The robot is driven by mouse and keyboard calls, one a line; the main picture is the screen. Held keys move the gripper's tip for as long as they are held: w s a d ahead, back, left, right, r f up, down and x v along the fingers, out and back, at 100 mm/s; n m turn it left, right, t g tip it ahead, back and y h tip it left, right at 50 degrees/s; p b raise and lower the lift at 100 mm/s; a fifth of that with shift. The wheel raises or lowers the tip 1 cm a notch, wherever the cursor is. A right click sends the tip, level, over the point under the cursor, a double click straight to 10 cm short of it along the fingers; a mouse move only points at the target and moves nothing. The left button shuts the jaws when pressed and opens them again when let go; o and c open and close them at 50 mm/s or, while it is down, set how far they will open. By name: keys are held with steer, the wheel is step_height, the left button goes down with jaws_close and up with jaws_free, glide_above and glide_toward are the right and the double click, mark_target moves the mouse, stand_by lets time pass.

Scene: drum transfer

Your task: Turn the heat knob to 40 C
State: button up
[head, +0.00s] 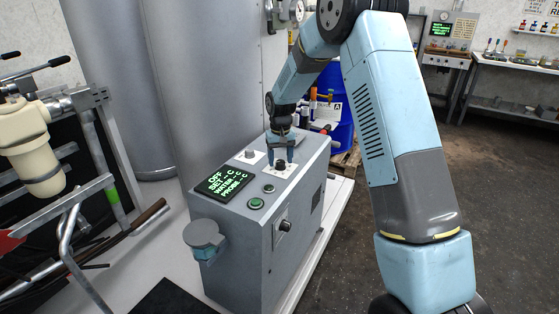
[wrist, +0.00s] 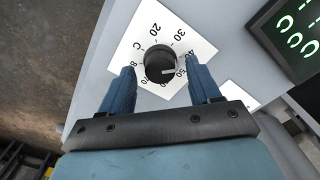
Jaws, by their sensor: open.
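The heat knob (wrist: 157,61) is a round black knob on a white dial plate (wrist: 146,24) with numbers from 20 up to 80 and a C. Its pale pointer mark faces right in the wrist view, near the 50; its exact reading is hard to tell. My gripper (wrist: 160,68) is open, with one blue finger on each side of the knob. A gap shows between fingers and knob; contact is not visible. In the head view my gripper (head: 281,158) points down over the dial plate on top of the grey control box (head: 240,250), mostly hiding the knob.
Green buttons (head: 256,204) and a front knob (head: 285,225) are nearby. A blue drum (head: 342,130) stands behind; a cream filter housing (head: 32,150) is at left.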

mark_target(281, 161)
step_height(281, 161, up, 13)
stand_by(0.4)
steer(key=shift+f, duration=0.1)
steer(key=s+d+r+m+t, duration=0.1)
steer(key=s+d+r, duration=0.4)
steer(key=s+r, duration=0.35)
steer(key=s+d+r+t, duration=0.2)
steer(key=s+d+r, duration=0.2)
steer(key=s+r, duration=0.4)
steer(key=s+d+t, duration=0.1)
steer(key=s+d, duration=0.2)
steer(key=s, duration=0.9)
steer(key=s+d+f+m+t, duration=0.1)
steer(key=s+d, duration=0.2)
steer(key=s, duration=1)
steer(key=shift+d+f+t, duration=0.25)
steer(key=shift+d+t, duration=0.05)
steer(key=shift+d, duration=0.05)
